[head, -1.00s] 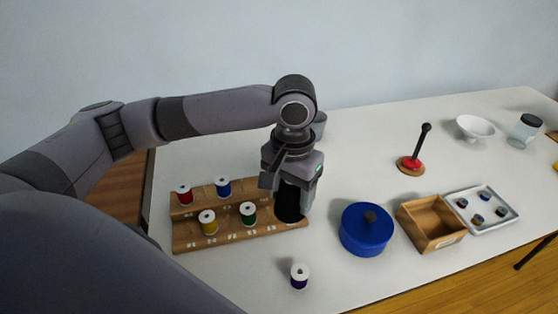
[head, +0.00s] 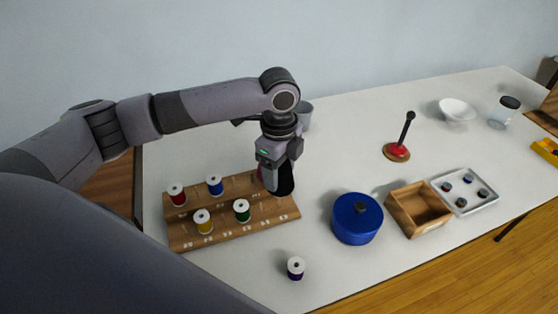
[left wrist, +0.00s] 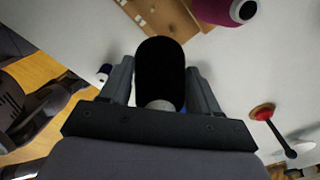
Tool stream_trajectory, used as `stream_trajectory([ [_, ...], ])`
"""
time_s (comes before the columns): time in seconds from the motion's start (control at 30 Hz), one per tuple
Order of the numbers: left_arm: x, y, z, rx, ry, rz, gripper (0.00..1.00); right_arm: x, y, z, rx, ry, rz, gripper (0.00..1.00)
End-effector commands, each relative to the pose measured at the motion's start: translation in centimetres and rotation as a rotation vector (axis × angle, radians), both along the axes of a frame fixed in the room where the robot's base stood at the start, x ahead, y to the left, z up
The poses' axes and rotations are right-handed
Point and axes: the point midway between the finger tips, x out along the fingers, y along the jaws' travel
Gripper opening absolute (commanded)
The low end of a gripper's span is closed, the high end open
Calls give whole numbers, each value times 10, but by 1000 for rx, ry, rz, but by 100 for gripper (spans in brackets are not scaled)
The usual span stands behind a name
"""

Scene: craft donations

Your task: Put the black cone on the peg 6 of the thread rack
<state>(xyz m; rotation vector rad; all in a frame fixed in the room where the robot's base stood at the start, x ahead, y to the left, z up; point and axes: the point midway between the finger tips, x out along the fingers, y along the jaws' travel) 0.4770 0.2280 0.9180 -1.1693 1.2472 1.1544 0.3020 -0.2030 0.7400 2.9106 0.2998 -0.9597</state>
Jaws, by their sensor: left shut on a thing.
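My left gripper (head: 277,182) is shut on the black cone (head: 286,181), holding it at the back right end of the thread rack. In the left wrist view the black cone (left wrist: 160,72) sits between the two fingers. The gripper and cone hide part of the rack's back right; the peg numbers are too small to read surely. My right gripper is not in view.
A magenta cone (left wrist: 222,8) is near the rack in the wrist view. A purple spool (head: 295,269) stands in front of the rack. A blue lidded pot (head: 356,222), wooden box (head: 418,213) and grey tray (head: 476,207) stand to the right. A grey cup (head: 304,115) stands behind.

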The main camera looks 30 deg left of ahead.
Motion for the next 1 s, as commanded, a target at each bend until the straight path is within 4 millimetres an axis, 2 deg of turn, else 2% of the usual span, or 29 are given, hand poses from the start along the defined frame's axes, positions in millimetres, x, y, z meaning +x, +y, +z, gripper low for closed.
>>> stream_trajectory([
  [0.3,14,8,-6,6,-4,-530,29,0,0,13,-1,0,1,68],
  [0.5,18,11,-10,10,-5,-733,29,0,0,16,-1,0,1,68],
  [0.77,19,12,-15,12,-5,-797,29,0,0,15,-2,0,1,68],
  [1.0,19,12,-31,12,-4,-795,29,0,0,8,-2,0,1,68],
])
